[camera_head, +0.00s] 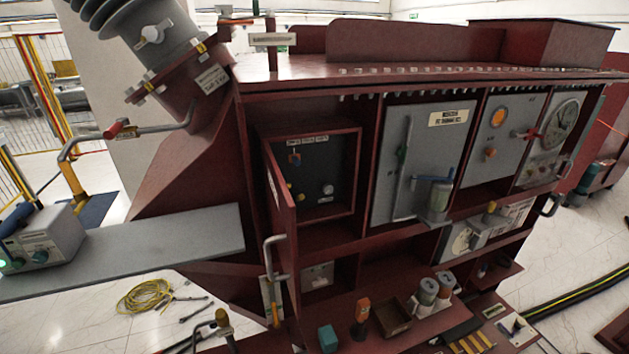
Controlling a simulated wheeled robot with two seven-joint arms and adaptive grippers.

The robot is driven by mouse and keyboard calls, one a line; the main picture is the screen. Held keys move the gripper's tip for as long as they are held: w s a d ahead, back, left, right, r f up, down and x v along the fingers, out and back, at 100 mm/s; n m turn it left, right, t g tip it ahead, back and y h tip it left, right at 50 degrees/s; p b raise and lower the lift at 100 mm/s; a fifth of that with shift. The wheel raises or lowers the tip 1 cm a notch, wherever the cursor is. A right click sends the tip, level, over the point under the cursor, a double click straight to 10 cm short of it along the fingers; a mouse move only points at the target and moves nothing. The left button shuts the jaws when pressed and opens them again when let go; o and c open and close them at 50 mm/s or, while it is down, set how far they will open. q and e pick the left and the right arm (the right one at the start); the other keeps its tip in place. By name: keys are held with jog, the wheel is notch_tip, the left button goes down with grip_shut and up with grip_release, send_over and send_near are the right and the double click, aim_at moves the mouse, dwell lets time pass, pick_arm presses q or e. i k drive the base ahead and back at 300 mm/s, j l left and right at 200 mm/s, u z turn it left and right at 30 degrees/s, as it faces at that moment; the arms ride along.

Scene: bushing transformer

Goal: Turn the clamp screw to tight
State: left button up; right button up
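I cannot tell for sure which part is the clamp screw. A grey fitting with a light wing-like knob (152,34) sits on the side of the tilted grey ribbed bushing (130,18) at the upper left. Below it, a grey bent rod with a red-tipped handle (117,129) sticks out to the left from the bushing's dark red base (180,95). How tight any screw is does not show. Neither of my grippers can be made out in the head view.
The dark red transformer cabinet (245,175) fills the middle and right, with an open door (281,195) on its left compartment. A grey shelf (170,235) juts left, bearing a grey device (42,240). A yellow cable coil (145,296) and tools lie on the floor.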

aim_at(328, 187)
jog(key=k+l, duration=0.4)
jog(key=l, duration=0.2)
jog(key=l+u, duration=0.15)
jog(key=l, duration=0.8)
jog(key=i+l, duration=0.1)
jog(key=l, duration=0.35)
jog(key=i+l, duration=0.1)
jog(key=l, duration=0.3)
jog(key=i+l+u, duration=0.15)
jog(key=i+l, duration=0.15)
jog(key=i, duration=0.25)
